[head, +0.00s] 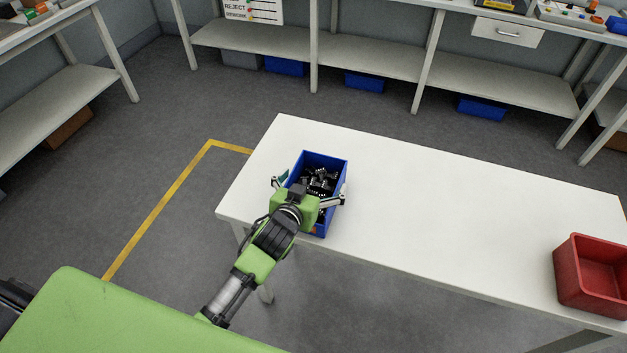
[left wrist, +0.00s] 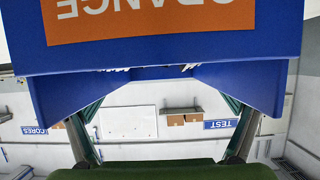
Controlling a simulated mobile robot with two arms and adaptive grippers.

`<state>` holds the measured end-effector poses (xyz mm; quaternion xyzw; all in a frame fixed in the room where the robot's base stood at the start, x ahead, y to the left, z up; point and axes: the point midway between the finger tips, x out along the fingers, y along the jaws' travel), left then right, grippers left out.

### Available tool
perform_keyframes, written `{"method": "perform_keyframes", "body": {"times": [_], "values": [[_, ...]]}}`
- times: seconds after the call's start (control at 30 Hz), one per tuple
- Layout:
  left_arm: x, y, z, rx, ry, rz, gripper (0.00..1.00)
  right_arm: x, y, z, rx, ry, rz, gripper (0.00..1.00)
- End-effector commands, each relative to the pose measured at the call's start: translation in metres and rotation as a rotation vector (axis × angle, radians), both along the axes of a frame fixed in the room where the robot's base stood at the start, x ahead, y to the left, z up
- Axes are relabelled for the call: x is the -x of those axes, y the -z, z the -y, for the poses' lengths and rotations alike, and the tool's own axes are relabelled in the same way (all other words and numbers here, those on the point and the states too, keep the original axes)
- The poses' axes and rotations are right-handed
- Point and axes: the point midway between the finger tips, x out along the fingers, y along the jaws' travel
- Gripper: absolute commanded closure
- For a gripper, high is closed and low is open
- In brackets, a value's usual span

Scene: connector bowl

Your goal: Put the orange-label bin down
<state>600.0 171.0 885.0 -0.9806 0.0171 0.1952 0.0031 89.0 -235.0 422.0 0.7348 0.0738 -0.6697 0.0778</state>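The orange-label bin (head: 338,174) is a blue open box filled with black connector parts, at the front left of the white table (head: 430,213). In the left wrist view its blue wall (left wrist: 20,35) fills the top, with an orange label, read upside down, ending in "RANGE". My left gripper (head: 312,186) has one finger on each side of the bin and looks shut on it. The bin's underside is hidden, so I cannot tell whether it touches the table. My right gripper is not in view.
A red bin (head: 572,262) stands at the table's right end. The table between the two bins is bare. Benches with shelves (head: 370,62) and several blue bins beneath line the back. A yellow floor line (head: 160,210) runs left of the table.

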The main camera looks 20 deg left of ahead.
Motion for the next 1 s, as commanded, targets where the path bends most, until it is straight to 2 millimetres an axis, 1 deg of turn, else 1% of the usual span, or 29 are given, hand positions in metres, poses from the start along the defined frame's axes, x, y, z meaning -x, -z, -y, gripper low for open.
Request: {"method": "perform_keyframes", "body": {"times": [0.2,0.33,0.47,0.7,0.8,0.9,1.0], "values": [[0.0,-0.004,0.0,-0.001,0.0,0.0,0.0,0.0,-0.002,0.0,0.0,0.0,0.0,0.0],[0.011,-0.005,0.0,0.0,0.0,0.0,0.0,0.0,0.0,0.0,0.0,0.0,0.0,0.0],[0.03,-0.013,-0.001,-0.001,0.0,-0.002,0.0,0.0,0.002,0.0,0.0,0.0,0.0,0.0],[0.073,-0.03,-0.002,0.0,0.001,-0.001,0.0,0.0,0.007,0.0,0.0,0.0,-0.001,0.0],[0.088,-0.037,-0.003,0.001,0.0,-0.001,0.0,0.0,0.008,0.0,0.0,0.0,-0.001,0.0],[0.1,-0.042,-0.004,0.0,0.0,-0.001,0.0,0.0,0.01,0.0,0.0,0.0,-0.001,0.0],[0.107,-0.046,-0.004,-0.001,0.0,0.0,0.0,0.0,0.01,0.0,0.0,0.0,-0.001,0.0]]}}
